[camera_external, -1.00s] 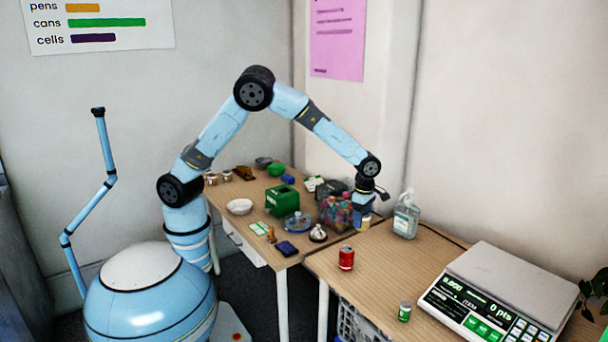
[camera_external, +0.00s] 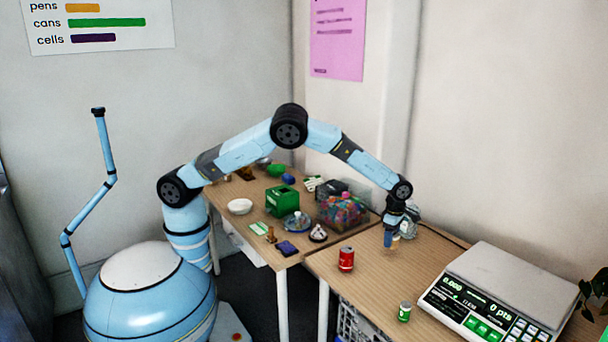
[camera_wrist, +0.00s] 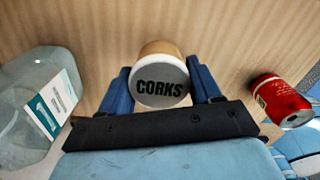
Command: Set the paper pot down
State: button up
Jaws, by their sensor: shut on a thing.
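The paper pot (camera_wrist: 158,48) is tan with a pale lid marked "CORKS" in the wrist view. My gripper (camera_wrist: 161,82) is shut on it, with one blue finger on each side. In the external view my gripper (camera_external: 391,240) points down over the right-hand table (camera_external: 375,280), left of the scale. The pot is small and partly hidden there by the fingers. I cannot tell whether its base touches the table.
A red can (camera_external: 346,258) stands left of my gripper, and a small green-and-white can (camera_external: 404,311) stands in front. The scale (camera_external: 500,290) fills the right. The other table (camera_external: 225,196) is cluttered. Bare wood lies between the cans and scale.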

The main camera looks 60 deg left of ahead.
jog(key=shift+w+f, duration=0.2)
jog(key=shift+f, duration=0.25)
jog(key=shift+d+f, duration=0.1)
jog(key=shift+f, duration=1.15)
jog(key=o, duration=1.2)
jog(key=shift+f, duration=0.1)
